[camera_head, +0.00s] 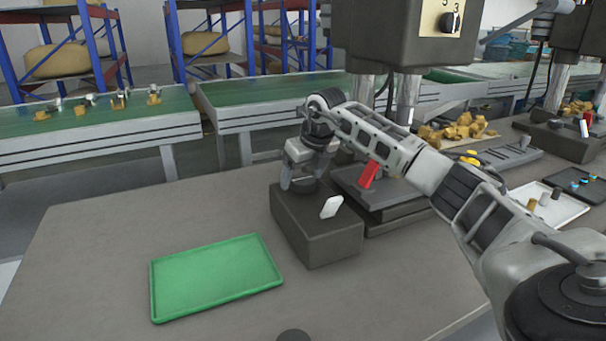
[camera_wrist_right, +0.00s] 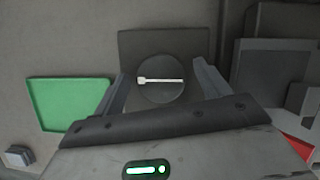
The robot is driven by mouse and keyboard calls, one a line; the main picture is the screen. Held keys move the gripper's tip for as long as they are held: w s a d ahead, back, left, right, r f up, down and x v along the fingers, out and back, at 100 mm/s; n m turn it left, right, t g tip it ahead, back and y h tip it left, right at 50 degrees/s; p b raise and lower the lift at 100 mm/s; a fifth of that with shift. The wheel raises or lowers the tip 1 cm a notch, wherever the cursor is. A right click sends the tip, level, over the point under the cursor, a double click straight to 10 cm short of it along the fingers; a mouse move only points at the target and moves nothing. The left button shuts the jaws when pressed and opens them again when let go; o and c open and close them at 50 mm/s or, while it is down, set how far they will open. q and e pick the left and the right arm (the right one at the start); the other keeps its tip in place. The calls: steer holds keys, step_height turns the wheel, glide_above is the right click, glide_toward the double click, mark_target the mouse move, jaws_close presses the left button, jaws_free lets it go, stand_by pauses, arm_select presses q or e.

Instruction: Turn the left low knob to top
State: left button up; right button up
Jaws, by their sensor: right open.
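The low knob (camera_wrist_right: 162,92) is a dark round dial with a white pointer line across it, lying level in the right wrist view with its wider end at left. It sits on top of a dark grey box (camera_head: 320,240) on the table. My right gripper (camera_head: 304,182) is above the box, pointing down, and hides part of the knob in the head view. In the right wrist view my right gripper (camera_wrist_right: 160,72) is open, with its fingers on either side of the dial; I cannot tell whether they touch it. My left gripper is not in view.
A green tray (camera_head: 215,308) lies left of the box. A white tab (camera_head: 331,207) shows on the box. A red piece (camera_head: 369,174) is on the machine base to the right. Another knob (camera_head: 450,22) is on the machine head above.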

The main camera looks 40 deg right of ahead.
steer(key=shift+f, duration=0.1)
steer(key=c, duration=1)
steer(key=shift+o, duration=0.2)
